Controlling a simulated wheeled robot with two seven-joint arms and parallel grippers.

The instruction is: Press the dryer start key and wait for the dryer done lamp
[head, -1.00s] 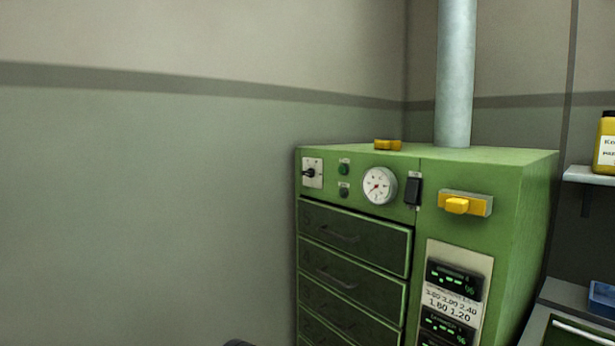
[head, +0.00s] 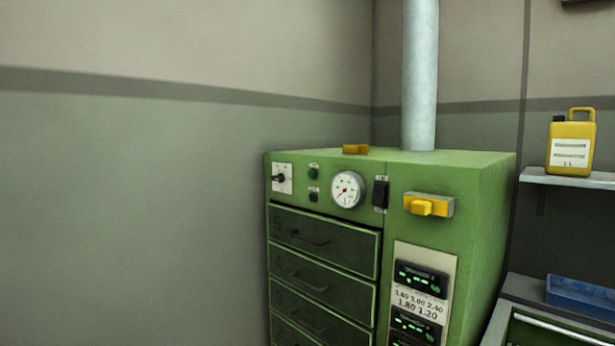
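The green dryer cabinet (head: 488,215) stands in the corner in the head view. Its top panel carries a switch (head: 281,178) on a white plate, a dark green round button or lamp (head: 313,172), a darker round one (head: 313,196) below it, a white dial gauge (head: 347,190) and a black rocker-like part (head: 380,195). I cannot tell which small round part is the start key and which the done lamp; neither glows brightly. A yellow latch (head: 428,206) sits on the right door. Neither gripper is in view.
Dark drawers (head: 322,240) fill the cabinet's left front. Lit green displays (head: 420,280) are on the right door. A grey pipe (head: 419,75) rises from the top. A yellow canister (head: 571,146) stands on a shelf (head: 560,179) at right, above a blue tray (head: 580,296).

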